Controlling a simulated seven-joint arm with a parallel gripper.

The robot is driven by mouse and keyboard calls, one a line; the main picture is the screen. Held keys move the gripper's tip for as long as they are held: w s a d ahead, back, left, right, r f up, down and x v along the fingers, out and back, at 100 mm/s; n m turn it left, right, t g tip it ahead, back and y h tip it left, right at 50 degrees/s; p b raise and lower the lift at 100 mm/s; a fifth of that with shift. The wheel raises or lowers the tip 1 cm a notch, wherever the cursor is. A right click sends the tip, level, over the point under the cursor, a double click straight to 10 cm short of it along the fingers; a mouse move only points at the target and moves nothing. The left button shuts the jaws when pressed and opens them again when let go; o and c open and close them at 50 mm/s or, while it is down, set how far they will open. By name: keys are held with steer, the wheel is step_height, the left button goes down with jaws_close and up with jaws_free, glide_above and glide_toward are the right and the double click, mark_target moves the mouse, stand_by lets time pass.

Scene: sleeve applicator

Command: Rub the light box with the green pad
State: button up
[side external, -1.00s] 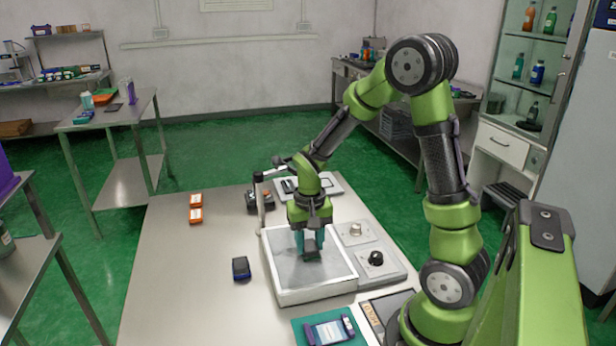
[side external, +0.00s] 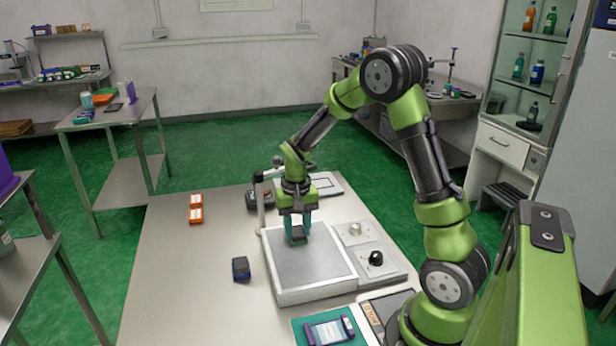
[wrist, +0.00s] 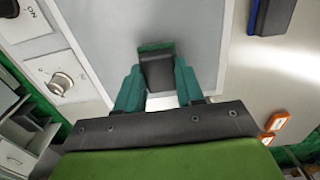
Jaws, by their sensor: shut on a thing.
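The light box (side external: 312,268) is a low white-framed box with a flat grey top, on the table's right half. Its grey panel also fills the middle of the wrist view (wrist: 105,35). My gripper (side external: 296,228) is shut on the green pad (side external: 298,238), a dark block with a green edge showing in the wrist view (wrist: 156,70). The teal fingers grip the block from both sides. It is low over the far part of the panel, near the far edge. I cannot tell whether its underside touches the panel.
A dark block with a blue base (side external: 241,268) lies left of the light box. Two orange boxes (side external: 196,207) lie further back. A control panel with knobs (side external: 376,258) adjoins the light box's right side. A post (side external: 261,205) stands by its far left corner.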

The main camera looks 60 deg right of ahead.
steer(key=shift+w+d, duration=0.35)
steer(key=shift+s+a, duration=2.75)
step_height(320, 180, up, 8)
